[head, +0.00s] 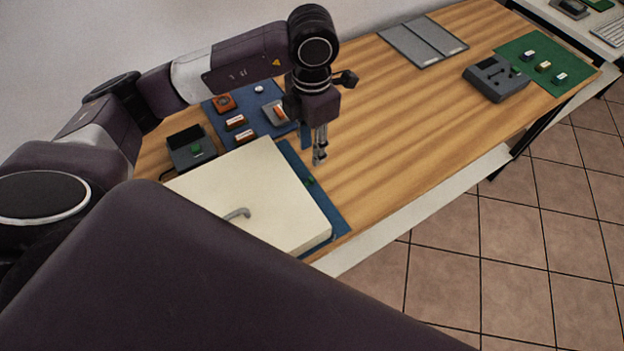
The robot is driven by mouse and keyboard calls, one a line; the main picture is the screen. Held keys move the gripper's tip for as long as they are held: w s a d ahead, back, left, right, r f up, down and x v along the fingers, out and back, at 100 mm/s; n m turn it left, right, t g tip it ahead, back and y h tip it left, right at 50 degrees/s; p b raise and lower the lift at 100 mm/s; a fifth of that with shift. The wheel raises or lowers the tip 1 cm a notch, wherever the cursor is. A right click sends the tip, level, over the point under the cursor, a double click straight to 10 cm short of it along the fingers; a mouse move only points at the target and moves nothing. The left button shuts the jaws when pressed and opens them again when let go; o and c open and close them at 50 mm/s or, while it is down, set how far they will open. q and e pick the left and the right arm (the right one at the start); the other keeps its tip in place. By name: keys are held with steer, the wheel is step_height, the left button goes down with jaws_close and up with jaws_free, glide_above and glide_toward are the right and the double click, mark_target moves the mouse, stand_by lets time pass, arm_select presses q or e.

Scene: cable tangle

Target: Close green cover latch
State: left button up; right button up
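A large cream cover (265,185) with a grey curved handle (237,213) lies flat on a blue mat (327,210) at the near end of the wooden table. A small green piece (309,181), which looks like the latch, sits at the cover's right edge; it is too small to tell its position. My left gripper (319,158) points down above the table, just beyond and right of the green piece, apart from it. Its fingers look close together, seen from the side, with nothing visible between them. My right gripper is out of view.
A dark box with a green button (196,149) and several small orange-and-white parts (236,122) lie behind the cover. Grey panels (423,42), a grey device (496,78) and a green mat (566,82) are farther along. The table's middle is clear. A dark arm part of mine fills the foreground.

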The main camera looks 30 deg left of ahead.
mark_target(312, 178)
arm_select(q)
step_height(312, 178, down, 3)
steer(key=shift+s+f+b, duration=0.1)
steer(key=shift+b, duration=0.9)
steer(key=shift+f, duration=0.5)
step_height(312, 178, down, 5)
steer(key=shift+f+p, duration=0.1)
steer(key=shift+p, duration=0.55)
steer(key=shift+f, duration=0.75)
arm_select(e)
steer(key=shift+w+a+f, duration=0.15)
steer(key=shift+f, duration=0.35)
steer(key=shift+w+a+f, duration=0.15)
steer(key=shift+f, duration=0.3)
arm_select(q)
jaws_close()
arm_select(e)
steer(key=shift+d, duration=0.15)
